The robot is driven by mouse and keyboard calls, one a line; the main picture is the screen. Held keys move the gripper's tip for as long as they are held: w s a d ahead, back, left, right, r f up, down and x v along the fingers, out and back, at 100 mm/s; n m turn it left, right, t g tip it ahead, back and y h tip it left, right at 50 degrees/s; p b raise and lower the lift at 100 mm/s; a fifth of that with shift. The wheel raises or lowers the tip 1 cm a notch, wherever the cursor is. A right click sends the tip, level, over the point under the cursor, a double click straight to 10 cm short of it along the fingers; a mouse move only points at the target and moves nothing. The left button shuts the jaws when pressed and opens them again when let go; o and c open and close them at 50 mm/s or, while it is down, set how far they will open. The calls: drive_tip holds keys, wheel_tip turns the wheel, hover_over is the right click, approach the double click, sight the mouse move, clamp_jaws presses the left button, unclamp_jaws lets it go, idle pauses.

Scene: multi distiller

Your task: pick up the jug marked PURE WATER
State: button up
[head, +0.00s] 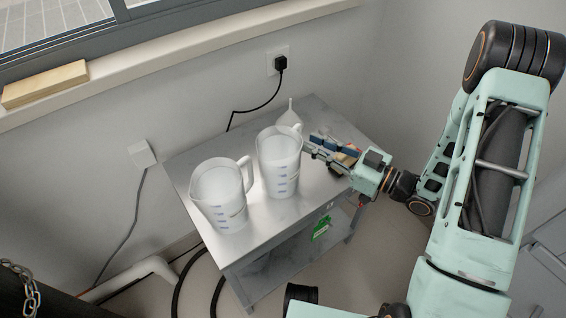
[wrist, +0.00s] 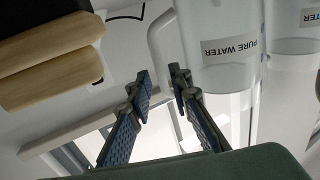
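Two translucent white measuring jugs stand upright on a small metal table (head: 185,165). The right jug (head: 280,172) is next to my gripper (head: 312,149); the left jug (head: 220,197) is farther away. In the wrist view, the picture is upside down and the near jug (wrist: 222,30) carries a label reading PURE WATER. Its pale handle (wrist: 157,42) shows beyond and between my fingertips (wrist: 160,82). The fingers are apart, and I cannot tell whether they touch the handle. The other jug (wrist: 295,45) shows at the right edge, its label partly cut off.
Wooden pieces with a dark part (wrist: 50,60) lie close beside my gripper. The wall with a plugged black cable (head: 265,103) is behind the table. A wooden block (head: 45,84) lies on the windowsill.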

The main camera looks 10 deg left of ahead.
sight(298, 138)
drive_tip(key=x, duration=0.2)
drive_tip(key=b+x, duration=0.1)
drive_tip(key=x, duration=0.1)
drive_tip(key=shift+s+f, duration=0.1)
drive_tip(key=shift+f, duration=0.1)
drive_tip(key=shift+w+a, duration=0.25)
drive_tip(key=shift+a, duration=0.35)
clamp_jaws()
drive_tip(key=shift+r, duration=0.15)
